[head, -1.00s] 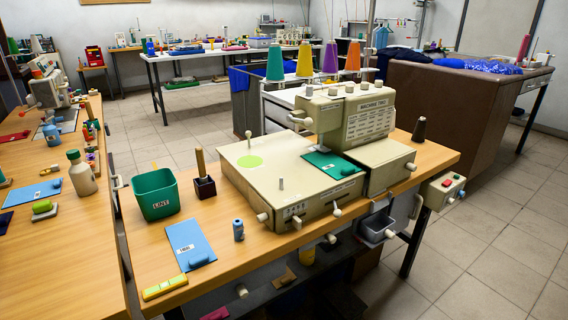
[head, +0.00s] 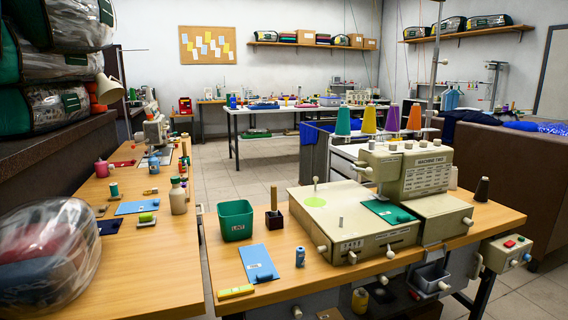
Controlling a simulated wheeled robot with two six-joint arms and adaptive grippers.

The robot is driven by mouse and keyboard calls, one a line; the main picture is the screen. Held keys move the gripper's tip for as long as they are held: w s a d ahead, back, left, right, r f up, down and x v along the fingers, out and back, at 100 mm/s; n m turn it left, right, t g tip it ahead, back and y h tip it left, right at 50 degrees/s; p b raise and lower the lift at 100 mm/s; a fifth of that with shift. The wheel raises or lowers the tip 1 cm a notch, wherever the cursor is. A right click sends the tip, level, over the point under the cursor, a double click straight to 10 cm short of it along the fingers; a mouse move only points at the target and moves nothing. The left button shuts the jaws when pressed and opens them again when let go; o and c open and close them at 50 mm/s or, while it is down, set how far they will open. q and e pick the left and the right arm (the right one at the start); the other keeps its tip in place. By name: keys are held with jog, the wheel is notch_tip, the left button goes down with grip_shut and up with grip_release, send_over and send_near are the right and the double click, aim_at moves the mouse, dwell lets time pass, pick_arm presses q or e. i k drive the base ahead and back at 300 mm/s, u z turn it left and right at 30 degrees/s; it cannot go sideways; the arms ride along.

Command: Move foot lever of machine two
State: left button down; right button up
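Machine two (head: 345,220), a cream sewing machine labelled "MACHINE TWO", stands on a wooden table (head: 182,290) right of centre. White knobs and small levers stick out along its front. A white knob (head: 296,311) shows under the table front at the bottom edge. I cannot make out a foot lever for certain; the floor under the machine is cut off or dark. Neither of my grippers is in view.
A green LINT bin (head: 235,220), a blue pad (head: 258,264) and a blue spool (head: 300,257) lie left of the machine. A control box (head: 507,249) hangs at right. Tiled floor (head: 222,180) is open behind.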

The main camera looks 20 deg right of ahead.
aim_at(368, 170)
jog(key=u, duration=0.35)
jog(key=i, duration=0.9)
jog(key=z, duration=1.45)
